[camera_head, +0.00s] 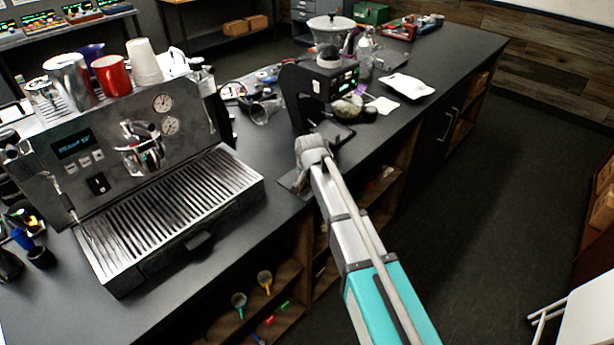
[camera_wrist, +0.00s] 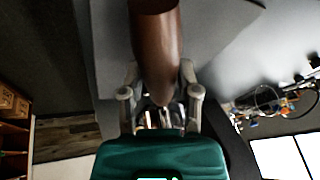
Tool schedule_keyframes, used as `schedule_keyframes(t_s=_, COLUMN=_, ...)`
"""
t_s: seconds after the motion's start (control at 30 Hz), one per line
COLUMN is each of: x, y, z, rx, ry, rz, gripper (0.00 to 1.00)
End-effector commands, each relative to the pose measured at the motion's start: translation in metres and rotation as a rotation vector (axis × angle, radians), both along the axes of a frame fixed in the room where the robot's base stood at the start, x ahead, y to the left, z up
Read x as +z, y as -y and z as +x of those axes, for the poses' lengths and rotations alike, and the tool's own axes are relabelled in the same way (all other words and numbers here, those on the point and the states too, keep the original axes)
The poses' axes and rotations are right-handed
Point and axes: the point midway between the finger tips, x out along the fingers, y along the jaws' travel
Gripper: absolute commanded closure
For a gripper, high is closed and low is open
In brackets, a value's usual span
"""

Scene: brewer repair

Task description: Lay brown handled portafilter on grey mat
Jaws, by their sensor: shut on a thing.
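The brown handle of the portafilter (camera_wrist: 157,45) is between the fingers of my gripper (camera_wrist: 160,92) in the wrist view. My gripper is shut on this handle. Shiny metal shows between and below the fingers; the portafilter's full head cannot be made out. In the head view my wrist hides most of the gripper and the portafilter. The grey mat (camera_head: 291,183) shows as a small patch at the counter's front edge, beside and below my wrist. A grey surface lies behind the handle in the wrist view. I cannot tell whether the portafilter touches the mat.
The espresso machine (camera_head: 165,165) with its ribbed drip tray (camera_head: 170,215) stands to the left. A black grinder (camera_head: 305,92) stands just behind my wrist. Open shelves are below the counter.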

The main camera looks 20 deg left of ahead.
Motion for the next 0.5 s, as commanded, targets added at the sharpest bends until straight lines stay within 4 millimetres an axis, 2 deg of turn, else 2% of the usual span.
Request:
schedule_keyframes(t_s=0.47, x=-0.0042, y=-0.0011, z=-0.0003, rx=0.001, ry=0.001, rz=0.001, gripper=1.0)
schedule_keyframes(t_s=0.5, x=-0.0036, y=-0.0011, z=-0.0003, rx=0.001, ry=0.001, rz=0.001, gripper=0.5)
